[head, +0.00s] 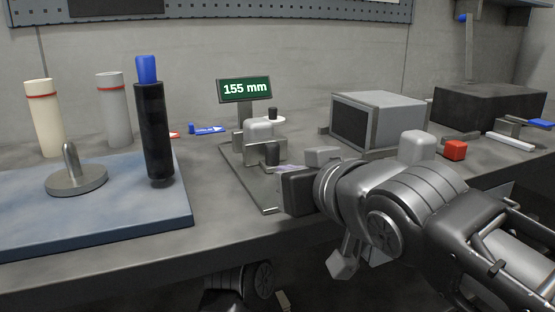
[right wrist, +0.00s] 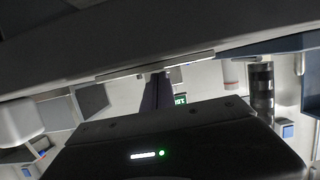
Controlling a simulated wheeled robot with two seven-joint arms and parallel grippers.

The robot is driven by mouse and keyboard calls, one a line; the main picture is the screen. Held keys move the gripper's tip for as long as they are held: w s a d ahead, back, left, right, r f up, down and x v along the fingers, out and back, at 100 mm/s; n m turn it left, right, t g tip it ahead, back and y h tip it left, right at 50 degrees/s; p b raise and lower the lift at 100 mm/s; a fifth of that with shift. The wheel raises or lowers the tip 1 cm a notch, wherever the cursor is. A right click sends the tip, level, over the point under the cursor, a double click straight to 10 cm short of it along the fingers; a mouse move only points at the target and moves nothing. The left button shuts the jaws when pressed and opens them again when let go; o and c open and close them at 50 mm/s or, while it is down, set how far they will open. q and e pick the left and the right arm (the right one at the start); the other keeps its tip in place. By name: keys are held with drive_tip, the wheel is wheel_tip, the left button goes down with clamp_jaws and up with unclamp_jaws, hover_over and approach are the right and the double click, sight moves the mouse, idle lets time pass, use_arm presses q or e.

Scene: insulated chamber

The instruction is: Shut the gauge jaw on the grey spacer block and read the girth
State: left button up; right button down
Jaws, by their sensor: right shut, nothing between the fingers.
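The gauge stands mid-table, with a flat grey base plate (head: 247,183) and a green display (head: 245,89) reading 155 mm. A light grey rounded block (head: 258,128), seemingly the spacer block, sits at the gauge between upright jaw parts; its contact with them is unclear. A dark knob (head: 272,153) stands in front of it. My right gripper (head: 287,169) is shut and empty just right of the knob, low over the plate; I cannot tell whether it touches the knob. Its dark fingers (right wrist: 156,94) show in the right wrist view, with the display (right wrist: 180,99) beyond. My left gripper is out of view.
A blue mat (head: 120,222) at left holds a tall black cylinder (head: 155,130) and a metal disc with a post (head: 76,178).

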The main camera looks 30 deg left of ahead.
drive_tip(key=shift+s+d, duration=0.2)
idle(0.4)
drive_tip(key=shift+r+b+v, duration=0.1)
drive_tip(key=shift+b+v, duration=0.05)
drive_tip(key=shift+v, duration=1.2)
drive_tip(key=shift+r+b+v, duration=0.15)
drive_tip(key=shift+v, duration=1.15)
